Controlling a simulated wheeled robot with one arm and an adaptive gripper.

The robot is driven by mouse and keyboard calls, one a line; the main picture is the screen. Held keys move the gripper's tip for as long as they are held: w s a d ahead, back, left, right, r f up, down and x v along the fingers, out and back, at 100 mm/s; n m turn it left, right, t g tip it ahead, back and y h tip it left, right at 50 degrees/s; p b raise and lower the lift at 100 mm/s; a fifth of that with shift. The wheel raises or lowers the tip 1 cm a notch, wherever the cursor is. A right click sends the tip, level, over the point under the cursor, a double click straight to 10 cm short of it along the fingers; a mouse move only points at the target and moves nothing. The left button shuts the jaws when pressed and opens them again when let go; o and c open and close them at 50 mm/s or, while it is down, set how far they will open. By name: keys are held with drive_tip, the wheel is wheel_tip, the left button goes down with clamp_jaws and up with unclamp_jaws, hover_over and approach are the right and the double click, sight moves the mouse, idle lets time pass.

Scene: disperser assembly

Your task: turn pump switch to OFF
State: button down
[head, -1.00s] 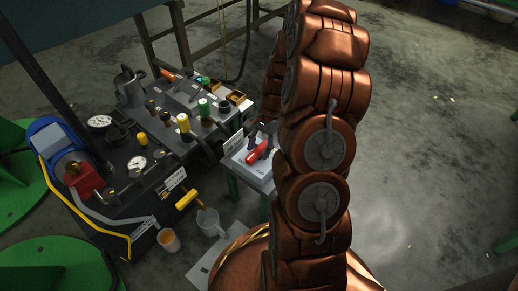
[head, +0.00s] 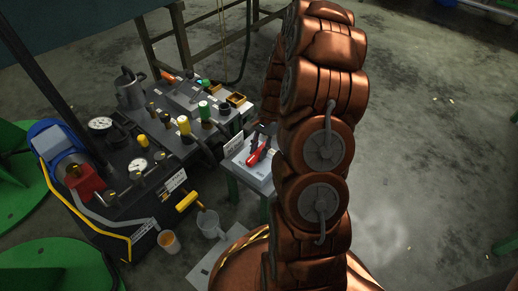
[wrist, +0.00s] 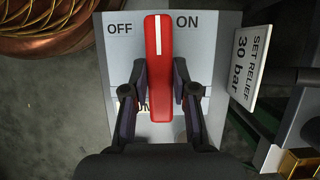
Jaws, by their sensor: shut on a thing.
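The pump switch is a red lever (wrist: 158,40) with a white stripe, on a grey-white plate (wrist: 215,60). In the wrist view the lever points straight up the picture, between the OFF label (wrist: 119,29) on its left and the ON label (wrist: 187,22) on its right. My gripper (wrist: 159,66) has one dark finger on each side of the lever and is shut on it. A label below is mostly hidden by the gripper. In the head view the red lever (head: 258,154) shows beside my arm, which partly hides the gripper.
A "SET RELIEF 30 bar" sign (wrist: 250,62) stands right of the plate in the wrist view. The pump rig (head: 120,175), with gauges and valves, stands left of the switch. A clear jug (head: 210,224) and an orange-filled cup (head: 169,241) stand near its front. Floor at right is clear.

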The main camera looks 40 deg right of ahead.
drive_tip(key=shift+r+p, duration=0.1)
drive_tip(key=shift+p, duration=0.2)
drive_tip(key=n+p, duration=0.2)
drive_tip(key=shift+r+g+p, duration=0.15)
drive_tip(key=shift+g+p, duration=0.15)
drive_tip(key=shift+g, duration=0.1)
drive_tip(key=n+g+h+p, duration=0.1)
drive_tip(key=n+p, duration=0.2)
drive_tip(key=n+g+h+p, duration=0.1)
drive_tip(key=n+p, duration=0.1)
drive_tip(key=n, duration=0.1)
drive_tip(key=shift+a+n+p, duration=0.15)
drive_tip(key=shift+n+p, duration=0.15)
drive_tip(key=shift+p, duration=0.1)
drive_tip(key=n+h+p, duration=0.1)
drive_tip(key=n+p, duration=0.1)
drive_tip(key=n+h+p, duration=0.1)
drive_tip(key=n, duration=0.2)
drive_tip(key=shift+g+p, duration=0.3)
drive_tip(key=shift+p, duration=0.1)
drive_tip(key=shift+a+f+n+h+p, duration=0.1)
drive_tip(key=shift+n+h+p, duration=0.35)
drive_tip(key=shift+n, duration=0.55)
drive_tip(key=shift+f+n+h+p, duration=0.1)
drive_tip(key=shift+n+h+p, duration=0.15)
drive_tip(key=shift+n+p, duration=0.55)
drive_tip(key=shift+n, duration=0.3)
drive_tip(key=c, duration=0.9)
unclamp_jaws()
drive_tip(key=shift+w, duration=0.1)
